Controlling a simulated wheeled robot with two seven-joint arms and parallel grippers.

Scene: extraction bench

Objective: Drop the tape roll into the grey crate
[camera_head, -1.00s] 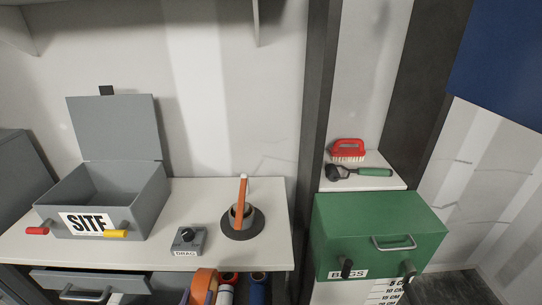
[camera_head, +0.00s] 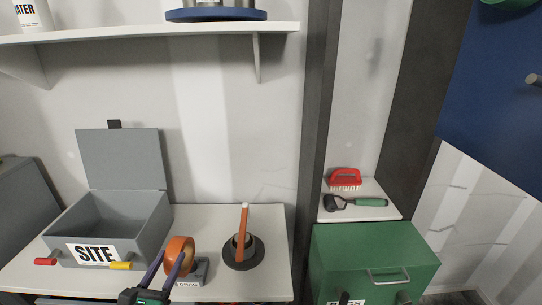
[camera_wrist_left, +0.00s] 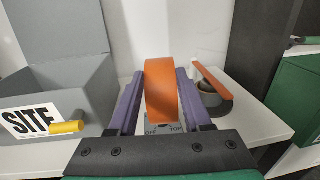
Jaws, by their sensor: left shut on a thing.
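The orange tape roll (camera_head: 179,252) is held upright between the two purple fingers of my left gripper (camera_head: 171,264). In the left wrist view the tape roll (camera_wrist_left: 161,88) stands between the fingers, in front of the small grey switch box. The grey crate (camera_head: 112,241), labelled SITE, stands on the bench left of the gripper, with its lid raised at the back. Its side also shows in the left wrist view (camera_wrist_left: 85,92). The held roll is to the right of the crate, not over it. My right gripper is not in view.
Red (camera_head: 45,261) and yellow (camera_head: 120,266) grips stick out of the crate's front. A shelf (camera_head: 150,34) hangs above.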

